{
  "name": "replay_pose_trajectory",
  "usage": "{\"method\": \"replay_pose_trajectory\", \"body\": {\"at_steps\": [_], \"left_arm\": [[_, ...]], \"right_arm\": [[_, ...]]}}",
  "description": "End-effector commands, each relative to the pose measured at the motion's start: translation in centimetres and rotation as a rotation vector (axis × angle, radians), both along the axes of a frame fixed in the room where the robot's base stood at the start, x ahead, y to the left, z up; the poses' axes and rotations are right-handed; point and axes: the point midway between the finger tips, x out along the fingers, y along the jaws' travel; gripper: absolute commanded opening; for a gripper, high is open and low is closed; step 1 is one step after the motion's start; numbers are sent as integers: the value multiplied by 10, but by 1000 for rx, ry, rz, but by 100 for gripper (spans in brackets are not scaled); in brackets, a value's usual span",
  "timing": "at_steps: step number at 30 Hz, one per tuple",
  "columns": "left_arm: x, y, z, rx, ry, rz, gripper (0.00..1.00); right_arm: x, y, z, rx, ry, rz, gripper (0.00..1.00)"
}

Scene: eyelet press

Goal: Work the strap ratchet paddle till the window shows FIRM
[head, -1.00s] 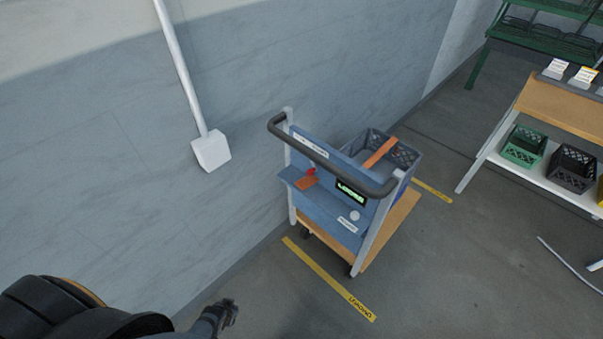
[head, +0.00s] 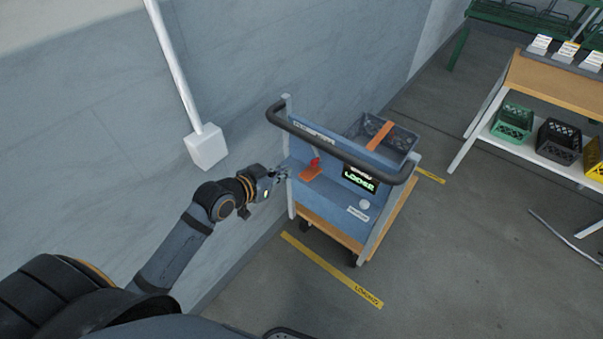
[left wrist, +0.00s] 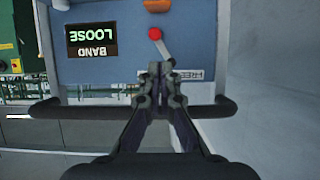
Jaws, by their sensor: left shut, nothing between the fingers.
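The strap ratchet is on the blue panel of a cart (head: 330,205). Its red-knobbed paddle (head: 315,162) stands by an orange strap piece (head: 311,174); in the left wrist view the red knob (left wrist: 155,33) tops a short pale lever. The dark window (head: 360,178) shows green lettering, and in the left wrist view the window (left wrist: 91,40) reads BAND LOOSE, upside down. My left gripper (head: 282,172) is at the panel's left side, shut and empty. In the left wrist view its fingertips (left wrist: 160,70) point at the lever, apart from the knob. My right gripper is not in view.
A dark handlebar (head: 335,150) spans the cart top, close to my left gripper. A grey crate (head: 402,142) with an orange strap sits behind the panel. A wall and white post (head: 205,147) stand at left. A bench (head: 560,85) with crates is at right.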

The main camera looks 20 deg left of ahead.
Motion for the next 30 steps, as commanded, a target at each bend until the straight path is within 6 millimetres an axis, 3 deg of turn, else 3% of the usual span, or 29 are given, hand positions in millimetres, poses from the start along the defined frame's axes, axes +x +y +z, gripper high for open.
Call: {"method": "replay_pose_trajectory", "body": {"at_steps": [10,23,30], "left_arm": [[11,-2,-7,-5,0,8,0],[86,-31,-45,-4,2,2,0],[78,-28,-78,0,2,3,0]], "right_arm": [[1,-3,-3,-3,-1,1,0],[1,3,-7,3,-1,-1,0],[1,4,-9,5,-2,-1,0]]}}
